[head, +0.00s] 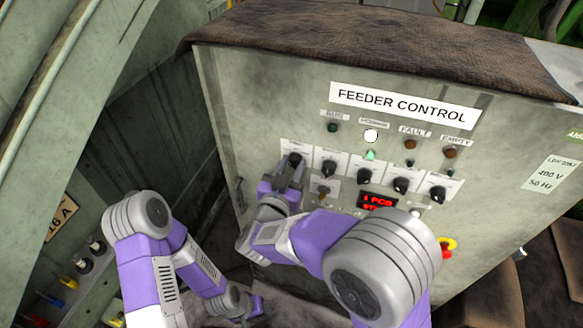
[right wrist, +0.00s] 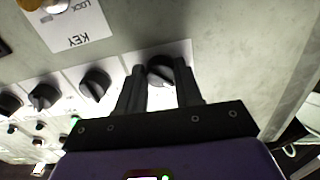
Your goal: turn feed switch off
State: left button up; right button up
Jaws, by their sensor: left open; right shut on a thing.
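The feeder control panel (head: 240,110) carries a row of black rotary knobs on white label plates. My right gripper (head: 289,172) is at the leftmost knob (head: 294,159). In the right wrist view its two fingers stand on either side of this black knob (right wrist: 160,70), shut on it. The plate's text is too small to read, so I cannot tell the switch name or its marked position. My left gripper (head: 252,306) is low, below the panel, away from the knobs, open; its fingers are hard to make out.
More knobs (head: 329,168) sit to the right of the held one. A key switch (head: 323,191) and a red display (head: 377,202) are below. A white lamp (head: 371,136) is lit above. A red-yellow button (head: 447,247) is at lower right. A brown cover (head: 400,45) lies on top.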

jog(key=m+b, duration=0.4)
jog(key=shift+f, duration=0.15)
jog(key=shift+m+b, duration=1.7)
jog(key=shift+m, duration=0.4)
jog(key=o, duration=1)
jog(key=shift+o, duration=0.2)
jog(key=shift+r, duration=0.2)
jog(key=p+v, duration=0.1)
jog(key=v, duration=0.6)
jog(key=shift+s+a, duration=0.15)
jog(key=shift+s, duration=0.1)
